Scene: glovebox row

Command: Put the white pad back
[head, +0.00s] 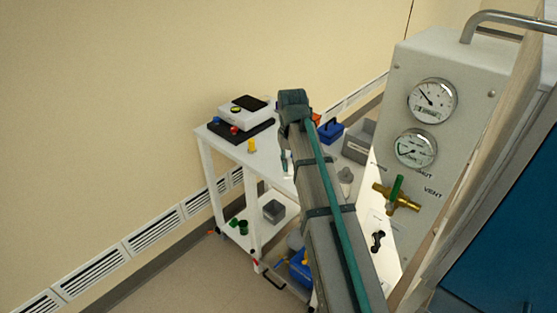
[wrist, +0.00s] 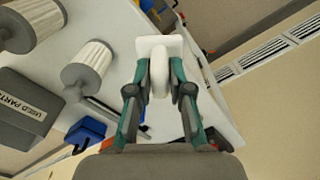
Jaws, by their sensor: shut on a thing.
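The white pad (wrist: 174,44) is between my gripper's fingertips in the wrist view, a flat plate with a rounded raised part facing me. My gripper (wrist: 160,77) is shut on that raised part. The pad is seen against the white table (wrist: 108,22); whether it touches the top I cannot tell. In the head view my gripper (head: 287,163) points down over the table (head: 213,134), and the pad is too small there to make out clearly.
A grey bin marked "USED PARTS" (wrist: 22,108), pleated cylinders (wrist: 88,65) and a blue box (wrist: 88,130) are at left in the wrist view. A black mat (head: 262,132) with a white device (head: 240,112) and a yellow cylinder (head: 252,146) stand left of my arm. A gauge panel (head: 456,130) rises at right.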

